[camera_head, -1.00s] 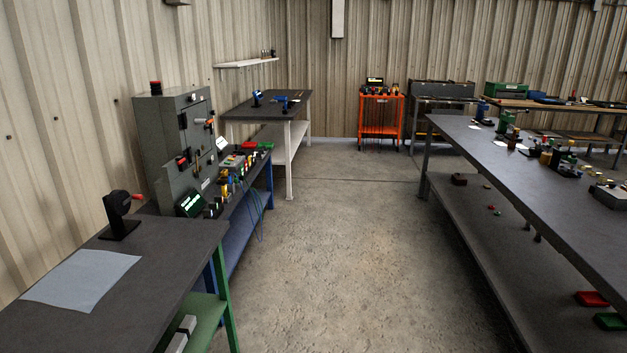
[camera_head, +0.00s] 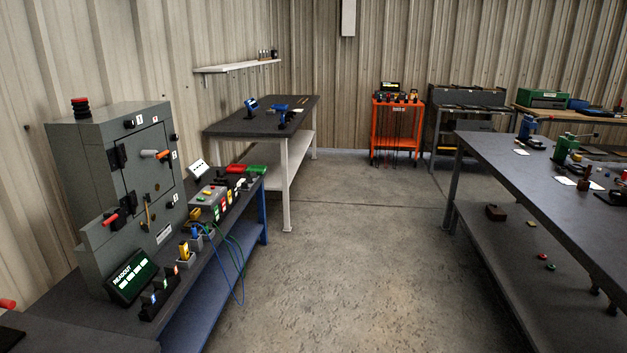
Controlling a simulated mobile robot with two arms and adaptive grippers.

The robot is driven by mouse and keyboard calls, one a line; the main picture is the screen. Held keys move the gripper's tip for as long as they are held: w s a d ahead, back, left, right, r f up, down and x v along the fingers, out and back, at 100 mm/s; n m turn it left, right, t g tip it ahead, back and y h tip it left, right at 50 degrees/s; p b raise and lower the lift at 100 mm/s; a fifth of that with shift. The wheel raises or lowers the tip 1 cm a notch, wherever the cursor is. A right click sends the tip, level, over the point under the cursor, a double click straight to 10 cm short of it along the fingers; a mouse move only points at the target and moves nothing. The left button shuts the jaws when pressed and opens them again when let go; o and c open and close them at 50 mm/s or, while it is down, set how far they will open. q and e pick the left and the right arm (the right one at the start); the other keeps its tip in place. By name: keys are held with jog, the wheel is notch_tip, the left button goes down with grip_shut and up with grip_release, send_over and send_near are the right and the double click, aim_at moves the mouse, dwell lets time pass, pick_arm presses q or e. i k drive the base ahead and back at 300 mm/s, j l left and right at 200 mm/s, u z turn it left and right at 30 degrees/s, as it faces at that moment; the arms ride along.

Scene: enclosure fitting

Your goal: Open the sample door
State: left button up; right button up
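The grey enclosure (camera_head: 85,160) stands on the blue-legged bench at the left. The sample door is most likely the square panel (camera_head: 148,157) on its front, which looks shut. A lever with a red grip (camera_head: 110,218) and a small brass-coloured lever (camera_head: 147,212) sit lower on the enclosure. Neither of my grippers shows in the view.
A readout screen (camera_head: 131,276), a button box (camera_head: 207,197) and hanging cables (camera_head: 238,262) are on the enclosure's bench. A long dark table (camera_head: 540,175) runs along the right. The concrete floor (camera_head: 330,270) between is clear.

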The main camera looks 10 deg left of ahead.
aim_at(142, 174)
jog(key=i+u, duration=0.1)
jog(key=i, duration=0.55)
jog(key=i+l+u, duration=0.15)
jog(key=i, duration=0.5)
jog(key=i+l+u, duration=0.1)
jog(key=i, duration=0.5)
